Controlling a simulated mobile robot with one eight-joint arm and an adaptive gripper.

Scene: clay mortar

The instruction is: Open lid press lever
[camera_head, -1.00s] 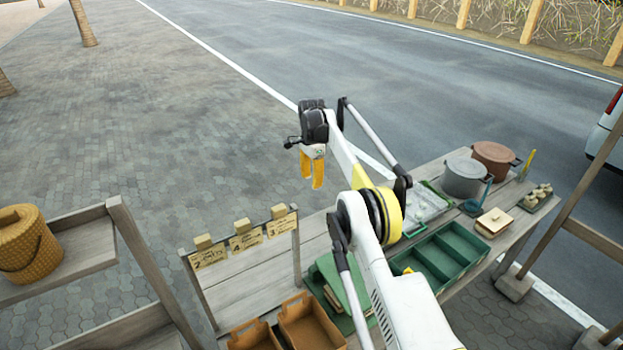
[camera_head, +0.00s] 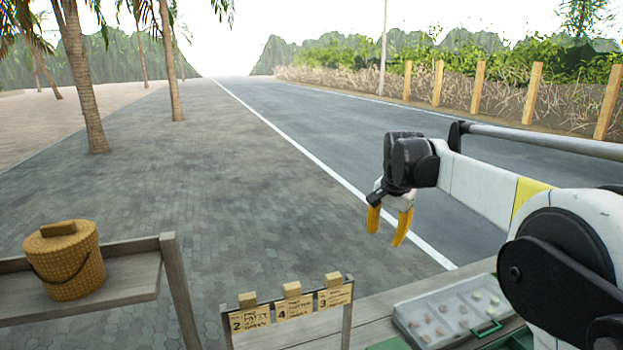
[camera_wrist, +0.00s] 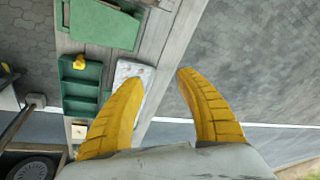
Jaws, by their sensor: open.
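My gripper (camera_head: 386,235) hangs open and empty above the bench, its two yellow fingers pointing down. It also shows in the wrist view (camera_wrist: 162,72), fingers apart with only bench and paving beyond. In the wrist view a green box-like object (camera_wrist: 105,22), perhaps with a raised lid, lies on the wooden bench at the top. A pale shallow tray (camera_head: 405,322) with a green handle and small pieces inside stands on the bench in the head view. The left finger partly hides it in the wrist view. I cannot make out a press lever.
A green compartment tray (camera_wrist: 80,105) lies on the bench in the wrist view. A signboard with yellow cards (camera_head: 290,307) stands at the bench's edge. A lidded woven basket (camera_head: 66,262) sits on a side shelf (camera_head: 125,277). Air around my gripper is clear.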

